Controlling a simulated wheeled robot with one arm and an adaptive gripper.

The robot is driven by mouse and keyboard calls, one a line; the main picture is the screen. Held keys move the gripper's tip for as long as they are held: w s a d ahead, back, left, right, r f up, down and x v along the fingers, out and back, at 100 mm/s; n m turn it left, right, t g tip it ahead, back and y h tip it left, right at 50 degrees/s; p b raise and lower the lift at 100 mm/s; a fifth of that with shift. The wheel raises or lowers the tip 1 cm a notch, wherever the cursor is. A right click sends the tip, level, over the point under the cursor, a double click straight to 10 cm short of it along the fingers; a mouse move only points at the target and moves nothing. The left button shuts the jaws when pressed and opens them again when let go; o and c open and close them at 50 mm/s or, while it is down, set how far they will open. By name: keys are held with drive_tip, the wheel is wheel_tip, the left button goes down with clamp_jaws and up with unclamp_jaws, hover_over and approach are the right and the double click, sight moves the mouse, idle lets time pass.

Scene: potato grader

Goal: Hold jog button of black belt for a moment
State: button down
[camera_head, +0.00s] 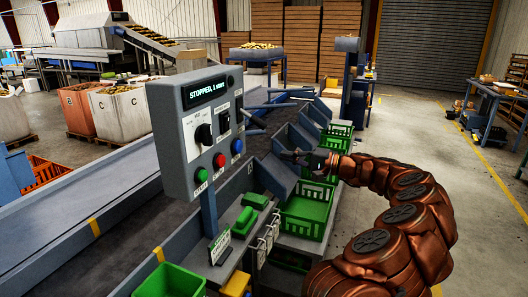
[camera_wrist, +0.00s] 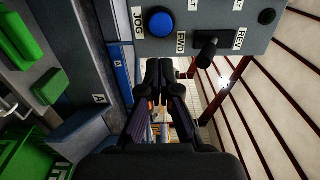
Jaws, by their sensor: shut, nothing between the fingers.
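The grey control box (camera_head: 195,130) stands on a post beside the black belt (camera_head: 110,190). Its display reads "STOPPED" and some further small text. The blue jog button (camera_head: 237,146) is at the lower right of its face. In the wrist view the blue button (camera_wrist: 160,22), labelled JOG, lies just beyond my fingertips. My gripper (camera_head: 290,155) is shut and empty, to the right of the box in the head view. In the wrist view my gripper (camera_wrist: 159,68) points towards the box's button face, and a gap seems to remain between the fingertips and the button.
A red button (camera_head: 219,160), a green button (camera_head: 201,175) and a black selector knob (camera_head: 204,134) share the panel. In the wrist view a FWD/REV knob (camera_wrist: 206,48) sits close right of the fingertips. Green crates (camera_head: 303,217) and chutes stand below my arm.

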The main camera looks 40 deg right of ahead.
sight(240, 148)
drive_tip(key=p+x, duration=0.4)
drive_tip(key=x, duration=0.9)
drive_tip(key=shift+w+a+p, duration=0.15)
drive_tip(key=shift+w+p, duration=0.05)
drive_tip(key=shift+p, duration=0.15)
drive_tip(key=shift+a, duration=0.1)
